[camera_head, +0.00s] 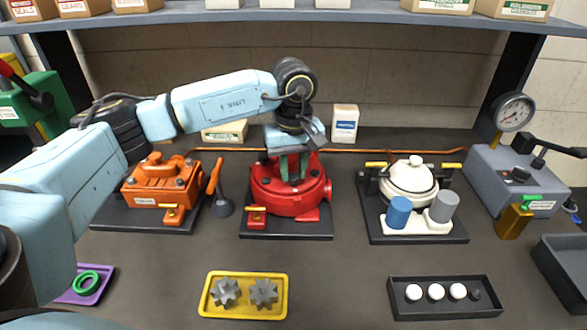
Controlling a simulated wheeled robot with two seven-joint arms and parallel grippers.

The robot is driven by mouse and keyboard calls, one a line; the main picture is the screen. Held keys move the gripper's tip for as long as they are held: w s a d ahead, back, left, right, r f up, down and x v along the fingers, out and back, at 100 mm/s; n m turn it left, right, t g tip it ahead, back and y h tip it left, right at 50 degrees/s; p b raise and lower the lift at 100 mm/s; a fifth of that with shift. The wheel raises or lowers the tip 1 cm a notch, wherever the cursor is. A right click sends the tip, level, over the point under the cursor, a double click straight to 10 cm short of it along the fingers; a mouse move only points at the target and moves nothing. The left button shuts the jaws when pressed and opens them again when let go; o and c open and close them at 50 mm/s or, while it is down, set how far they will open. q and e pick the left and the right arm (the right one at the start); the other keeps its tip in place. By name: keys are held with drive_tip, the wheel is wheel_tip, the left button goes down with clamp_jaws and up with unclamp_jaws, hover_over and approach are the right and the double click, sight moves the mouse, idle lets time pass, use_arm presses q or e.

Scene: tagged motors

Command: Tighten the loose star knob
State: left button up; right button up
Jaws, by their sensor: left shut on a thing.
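My left arm reaches in from the left, and its gripper (293,172) points down over the top of the red motor (312,203). The teal fingers are shut at the top centre of this motor, where they hide the star knob they hold. The red motor stands upright on a dark base plate. An orange motor (141,193) stands to its left with a knob on top. A white motor (400,181) stands to its right with a small white knob on top. My right gripper is not in view.
A yellow tray (208,297) with two grey gears and a black tray (444,310) with small round parts lie in front. A purple tray (103,292) holds a green ring. A grey gauge unit (484,174) stands at right. A shelf (200,15) with boxes spans the top.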

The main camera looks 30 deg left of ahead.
sight(293, 175)
use_arm(q)
drive_tip(key=shift+w+r, duration=0.15)
drive_tip(key=shift+r, duration=0.15)
drive_tip(key=o, duration=1)
drive_tip(key=shift+f, duration=0.15)
wheel_tip(293, 175, up, 13)
drive_tip(key=shift+r, duration=0.2)
